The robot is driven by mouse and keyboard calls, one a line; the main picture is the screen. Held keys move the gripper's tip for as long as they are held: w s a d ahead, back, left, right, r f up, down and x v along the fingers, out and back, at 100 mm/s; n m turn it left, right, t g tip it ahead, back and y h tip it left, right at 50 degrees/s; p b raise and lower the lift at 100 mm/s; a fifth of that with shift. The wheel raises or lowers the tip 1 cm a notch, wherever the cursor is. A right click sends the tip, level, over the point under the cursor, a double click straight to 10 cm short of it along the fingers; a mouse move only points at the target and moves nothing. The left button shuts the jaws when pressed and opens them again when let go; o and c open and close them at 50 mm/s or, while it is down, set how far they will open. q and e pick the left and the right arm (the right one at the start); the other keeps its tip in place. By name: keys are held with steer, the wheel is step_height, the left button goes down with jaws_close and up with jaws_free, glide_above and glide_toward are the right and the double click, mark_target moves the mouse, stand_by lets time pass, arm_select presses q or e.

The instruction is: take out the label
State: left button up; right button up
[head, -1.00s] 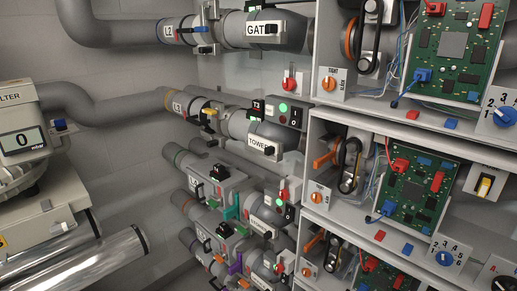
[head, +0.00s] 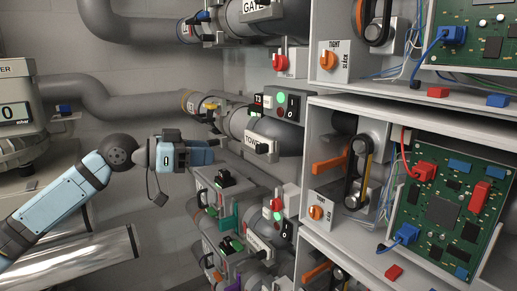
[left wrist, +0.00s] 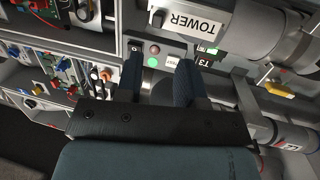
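Several white labels sit on the grey tube blowers. The TOWER label (head: 257,144) is on the middle blower, and it shows upside down in the left wrist view (left wrist: 193,24). A GATE label (head: 258,6) is on the upper blower, and a small T3 label (head: 258,100) is by the switch box. It cannot be told which label the task means. My left gripper (head: 217,149) is left of the TOWER label, pointing right, apart from it. In the left wrist view its two fingers (left wrist: 160,62) are spread with nothing held. My right gripper is not in view.
A switch box (head: 282,104) with a lit green lamp is beside the middle blower. White shelves (head: 335,108) with circuit boards (head: 448,205) and belts stand at the right. Grey pipes (head: 140,112) run along the wall. Lower blowers crowd the space below my gripper.

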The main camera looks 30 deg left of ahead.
arm_select(q)
steer(key=p, duration=0.2)
glide_toward(256, 152)
steer(key=x, duration=0.3)
steer(key=shift+p+x, duration=0.4)
steer(key=shift+x, duration=0.7)
steer(key=p+x, duration=0.1)
steer(key=x, duration=0.2)
steer(key=shift+w+d, duration=0.15)
steer(key=shift+w, duration=0.05)
steer(key=shift+w+d+f, duration=0.2)
steer(key=shift+w, duration=0.05)
jaws_close()
